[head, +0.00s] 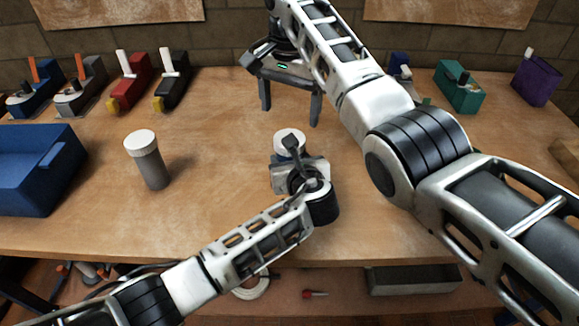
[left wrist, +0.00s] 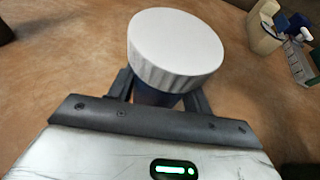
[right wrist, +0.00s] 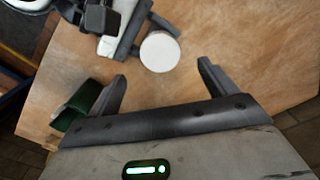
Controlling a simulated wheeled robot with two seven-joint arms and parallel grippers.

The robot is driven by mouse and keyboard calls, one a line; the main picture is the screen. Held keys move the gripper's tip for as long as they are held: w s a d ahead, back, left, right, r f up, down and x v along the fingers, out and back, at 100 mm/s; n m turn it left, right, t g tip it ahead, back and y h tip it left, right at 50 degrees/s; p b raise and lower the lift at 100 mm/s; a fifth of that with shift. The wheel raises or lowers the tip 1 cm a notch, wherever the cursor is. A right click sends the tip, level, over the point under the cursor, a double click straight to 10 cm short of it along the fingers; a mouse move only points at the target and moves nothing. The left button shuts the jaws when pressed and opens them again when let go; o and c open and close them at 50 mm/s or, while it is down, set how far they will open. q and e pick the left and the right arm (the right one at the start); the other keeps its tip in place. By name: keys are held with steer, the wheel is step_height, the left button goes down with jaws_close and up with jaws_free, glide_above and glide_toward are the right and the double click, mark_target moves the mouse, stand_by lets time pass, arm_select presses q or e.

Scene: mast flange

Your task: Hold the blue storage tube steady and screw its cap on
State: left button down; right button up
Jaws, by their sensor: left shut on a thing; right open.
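The blue storage tube (left wrist: 152,97) stands between the fingers of my left gripper (left wrist: 160,90), with only a dark blue strip visible below its white cap. The white cap (left wrist: 175,45) sits over the tube's top; I cannot tell how tightly. It also shows in the head view (head: 289,140) and the right wrist view (right wrist: 160,52). My left gripper (head: 290,160) is shut on the tube near the table's middle. My right gripper (head: 290,100) is open and empty, behind the cap and apart from it. In the right wrist view its fingers (right wrist: 162,74) point toward the cap.
A grey tube with a white lid (head: 148,165) stands at the left, beside a blue bin (head: 40,170). Several clamp-like tools, including a red one (head: 130,82), line the back left. A green block (head: 460,88) and purple box (head: 536,82) stand back right. The wooden tabletop (head: 210,130) is clear between.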

step_height(320, 180, up, 5)
steer(key=shift+f, duration=0.1)
arm_select(q)
steer(key=c, duration=0.6)
jaws_free()
steer(key=shift+o, duration=0.2)
steer(key=p+v, duration=0.1)
steer(key=v, duration=1.5)
arm_select(e)
steer(key=shift+r, duration=0.5)
arm_select(q)
steer(key=shift+f, duration=0.1)
